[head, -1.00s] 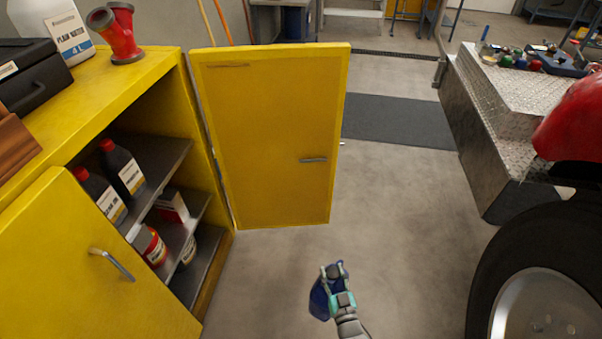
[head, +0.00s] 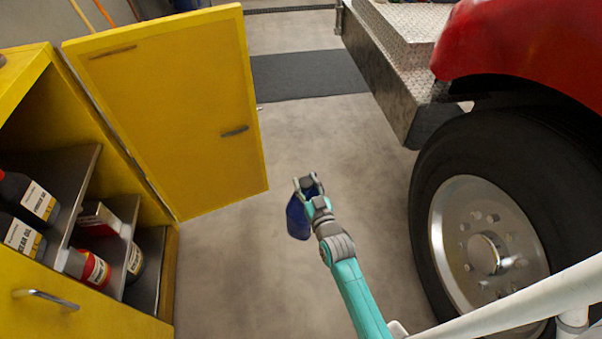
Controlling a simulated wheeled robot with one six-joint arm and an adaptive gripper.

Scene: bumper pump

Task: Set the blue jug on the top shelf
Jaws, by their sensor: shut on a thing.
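My gripper (head: 308,186) is shut on the blue jug (head: 297,217) and holds it over the open floor, to the right of the cabinet. The jug hangs below the fingers, partly hidden by my gripper and wrist. The yellow cabinet stands at the left with its doors open. Its top shelf (head: 78,178) is a dark board that holds two dark bottles with white labels, a gear oil bottle (head: 22,236) and another bottle (head: 30,198). The far part of the top shelf looks bare.
The open far door (head: 170,110) juts out beyond the shelves, and the near door (head: 60,300) stands at the lower left. Lower shelves hold a red-and-white container (head: 94,268) and other goods. A red truck's wheel (head: 490,240) stands at the right. Floor between is clear.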

